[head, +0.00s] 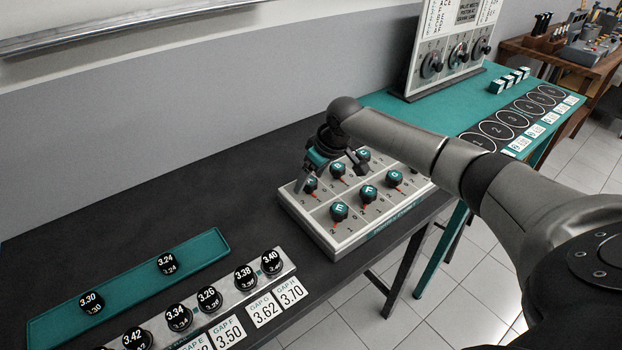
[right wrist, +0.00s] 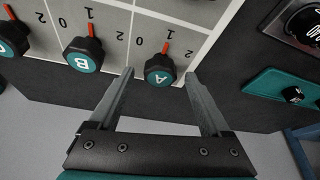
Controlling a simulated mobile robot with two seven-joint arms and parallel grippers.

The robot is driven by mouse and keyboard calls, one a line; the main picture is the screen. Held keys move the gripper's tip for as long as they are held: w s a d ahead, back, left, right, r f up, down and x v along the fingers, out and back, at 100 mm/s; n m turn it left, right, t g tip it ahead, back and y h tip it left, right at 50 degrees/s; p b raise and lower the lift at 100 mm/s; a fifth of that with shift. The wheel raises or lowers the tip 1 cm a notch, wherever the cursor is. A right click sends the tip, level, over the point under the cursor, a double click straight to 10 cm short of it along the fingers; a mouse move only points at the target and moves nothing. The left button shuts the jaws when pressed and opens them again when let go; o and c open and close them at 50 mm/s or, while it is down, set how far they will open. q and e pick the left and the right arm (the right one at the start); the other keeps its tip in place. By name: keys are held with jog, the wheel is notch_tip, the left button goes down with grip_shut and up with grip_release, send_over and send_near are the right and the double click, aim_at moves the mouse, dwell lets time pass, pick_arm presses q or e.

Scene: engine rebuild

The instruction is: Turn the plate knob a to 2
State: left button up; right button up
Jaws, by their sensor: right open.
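Plate knob A (right wrist: 160,70) is a black knob with a teal cap on a light panel (head: 341,245). Its red pointer faces away from my gripper in the right wrist view, roughly toward the 1; I cannot read the exact setting. My right gripper (right wrist: 160,77) is open, one fingertip on either side of knob A, with visible gaps and no clear contact. In the head view my right gripper (head: 310,174) is over the panel's back left corner and covers part of that area. My left gripper is not in view.
Knob B (right wrist: 83,55) sits beside A, and several more lettered knobs fill the panel. A teal tray (head: 125,288) and a rack of black numbered pucks (head: 209,298) lie on the dark table at the left. A dial board (head: 452,50) stands behind.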

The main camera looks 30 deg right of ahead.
jog(key=shift+f, duration=0.1)
jog(key=shift+c, duration=0.3)
grip_shut()
dwell(0.4)
